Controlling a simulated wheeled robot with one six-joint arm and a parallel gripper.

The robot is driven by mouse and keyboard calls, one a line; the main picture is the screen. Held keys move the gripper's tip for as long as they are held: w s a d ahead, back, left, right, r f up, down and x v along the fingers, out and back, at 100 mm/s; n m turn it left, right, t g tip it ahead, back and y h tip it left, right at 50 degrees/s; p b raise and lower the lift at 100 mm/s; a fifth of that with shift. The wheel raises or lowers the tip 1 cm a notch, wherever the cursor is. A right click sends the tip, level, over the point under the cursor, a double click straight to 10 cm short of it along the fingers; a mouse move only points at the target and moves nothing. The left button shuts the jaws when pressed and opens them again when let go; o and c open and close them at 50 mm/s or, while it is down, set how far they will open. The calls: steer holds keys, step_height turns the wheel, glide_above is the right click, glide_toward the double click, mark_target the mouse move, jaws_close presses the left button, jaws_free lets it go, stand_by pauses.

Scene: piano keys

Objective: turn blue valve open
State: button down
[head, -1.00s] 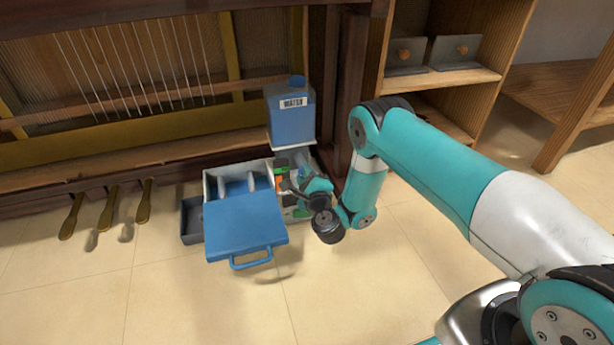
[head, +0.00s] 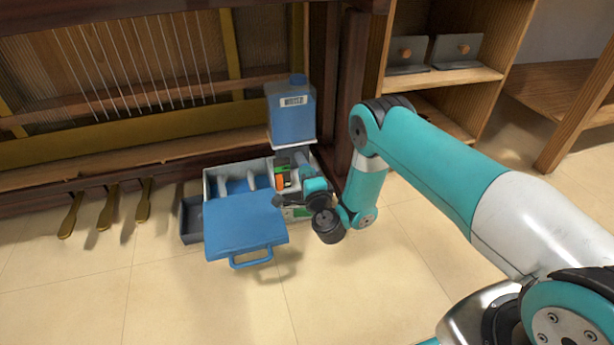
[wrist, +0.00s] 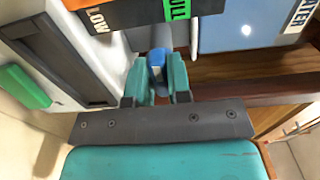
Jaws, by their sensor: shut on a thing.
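The blue valve (wrist: 157,58) shows in the wrist view as a small blue piece on a grey round stem. My gripper (wrist: 159,72) has its two teal fingers on either side of this blue piece and is shut on it. The fingers hide most of the valve, so its angle is hard to tell. In the head view my wrist covers the valve, beside the white machine (head: 264,165) below the blue water tank (head: 291,118).
Orange (wrist: 115,14) and green (wrist: 178,9) labels sit just beyond the fingers. A green button (wrist: 24,86) is at left in the wrist view. A blue lid with a handle (head: 245,225) stands open in front. Brass pedals (head: 108,208) are at left; the tiled floor is clear.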

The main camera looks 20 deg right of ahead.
steer(key=shift+s+f, duration=0.1)
steer(key=c, duration=1.1)
jaws_free()
steer(key=shift+o, duration=0.2)
steer(key=s+p, duration=1.7)
steer(key=p, duration=0.4)
steer(key=shift+s+p, duration=0.15)
steer(key=shift+p, duration=0.25)
